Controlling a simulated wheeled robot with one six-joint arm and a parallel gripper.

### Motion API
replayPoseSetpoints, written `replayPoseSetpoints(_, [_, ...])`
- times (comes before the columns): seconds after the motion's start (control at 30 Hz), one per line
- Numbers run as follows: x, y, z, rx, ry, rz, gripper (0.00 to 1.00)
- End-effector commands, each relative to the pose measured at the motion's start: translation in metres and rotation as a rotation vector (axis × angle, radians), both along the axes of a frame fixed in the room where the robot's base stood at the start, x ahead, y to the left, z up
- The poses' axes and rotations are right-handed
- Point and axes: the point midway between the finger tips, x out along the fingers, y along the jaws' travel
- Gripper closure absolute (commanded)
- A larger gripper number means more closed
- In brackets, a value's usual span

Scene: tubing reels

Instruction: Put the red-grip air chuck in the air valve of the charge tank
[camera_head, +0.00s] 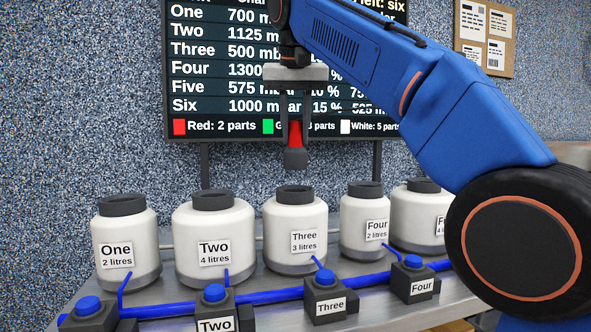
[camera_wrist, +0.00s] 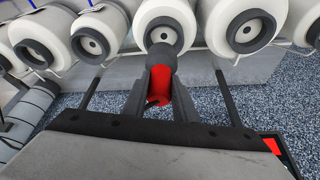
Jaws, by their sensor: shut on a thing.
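My gripper (camera_head: 295,125) is shut on the red-grip air chuck (camera_head: 295,134), which hangs upright with its dark end down. The chuck is above the white tank Three (camera_head: 290,263), apart from it. In the wrist view the red grip (camera_wrist: 160,86) sits between the two fingers, and its dark end overlaps the near side of a tank top (camera_wrist: 165,12). Tanks One (camera_head: 140,275), Two (camera_head: 235,222) and Four (camera_head: 352,215) stand in the same row, each with a dark ring on top. No label marks a charge tank; I cannot tell which it is.
Dark blocks with blue knobs, including Three (camera_head: 331,308) and Four (camera_head: 421,287), stand along a blue pipe (camera_head: 260,297) before the tanks. Behind hangs a screen (camera_head: 190,95) with mbar rows and a colour legend. A fifth tank (camera_head: 413,216) is partly hidden by my arm.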

Motion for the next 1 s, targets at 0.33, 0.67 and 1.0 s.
replayPoseSetpoints(0.33, [0.000, 0.000, -0.034, 0.000, 0.000, 0.000, 1.00])
replayPoseSetpoints(0.67, [-0.001, 0.000, -0.063, -0.001, 0.001, 0.000, 1.00])
replayPoseSetpoints(1.0, [0.000, 0.000, -0.071, 0.000, 0.000, 0.000, 1.00])
